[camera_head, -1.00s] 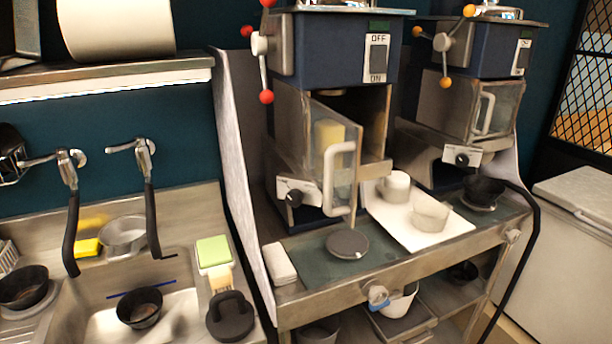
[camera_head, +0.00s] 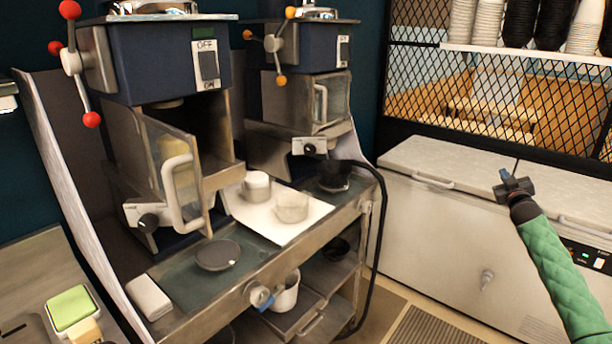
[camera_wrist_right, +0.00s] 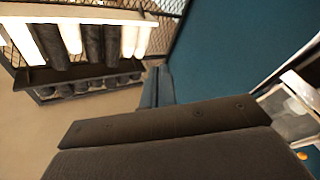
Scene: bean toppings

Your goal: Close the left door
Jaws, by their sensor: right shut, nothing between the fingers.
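The left door (camera_head: 171,175) is a glass panel in a metal frame with a white handle (camera_head: 180,194), on the left blue machine (camera_head: 165,60). It stands swung open toward me, and the dark inside of the machine shows beside it. My right gripper (camera_head: 511,185) is at the right of the head view, over the white chest, far from the left door. It is shut and empty. Its dark body also fills the lower part of the right wrist view (camera_wrist_right: 165,125). My left gripper is not in view.
The right machine (camera_head: 300,95) has its glass door (camera_head: 331,101) shut. Cups (camera_head: 257,186) stand on a white tray (camera_head: 270,220) between the machines. A dark round dish (camera_head: 217,254) lies below the left door. A black hose (camera_head: 380,240) hangs at the counter's right end.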

